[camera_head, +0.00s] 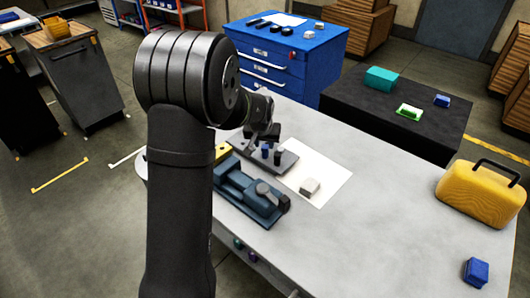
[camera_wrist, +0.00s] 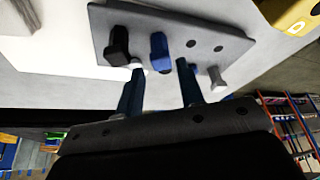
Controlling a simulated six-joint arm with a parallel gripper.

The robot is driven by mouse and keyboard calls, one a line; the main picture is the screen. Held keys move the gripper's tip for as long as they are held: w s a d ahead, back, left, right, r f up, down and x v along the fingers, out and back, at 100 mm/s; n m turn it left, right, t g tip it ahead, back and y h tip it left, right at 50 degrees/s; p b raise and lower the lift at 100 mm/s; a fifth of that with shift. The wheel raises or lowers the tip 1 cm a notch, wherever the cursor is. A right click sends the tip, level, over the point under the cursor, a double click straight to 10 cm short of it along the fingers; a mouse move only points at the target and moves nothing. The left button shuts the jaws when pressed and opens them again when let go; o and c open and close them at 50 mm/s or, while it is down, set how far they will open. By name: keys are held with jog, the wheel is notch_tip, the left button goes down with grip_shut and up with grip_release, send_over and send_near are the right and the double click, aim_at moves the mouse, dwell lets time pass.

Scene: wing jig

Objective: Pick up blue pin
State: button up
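The blue pin (camera_head: 265,149) stands upright in a dark grey holed plate (camera_head: 287,163) on the pale table. In the wrist view the blue pin (camera_wrist: 159,53) shows just beyond my fingertips, roughly in line with the gap between them. My gripper (camera_wrist: 160,68) is open, with one finger on each side of that gap and nothing between them. In the head view my gripper (camera_head: 266,133) hangs just above the plate, partly hidden by my arm. Whether a fingertip touches a pin cannot be told.
A black pin (camera_wrist: 118,45) stands beside the blue pin, left of it in the wrist view. A light grey peg (camera_wrist: 215,79) shows on the other side. A dark blue vise-like fixture (camera_head: 250,193) lies in front of the plate. White paper (camera_head: 325,178) lies to the right.

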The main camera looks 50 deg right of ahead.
aim_at(265, 147)
jog(key=shift+x, duration=2.75)
jog(key=shift+w+d+r, duration=0.1)
grip_shut()
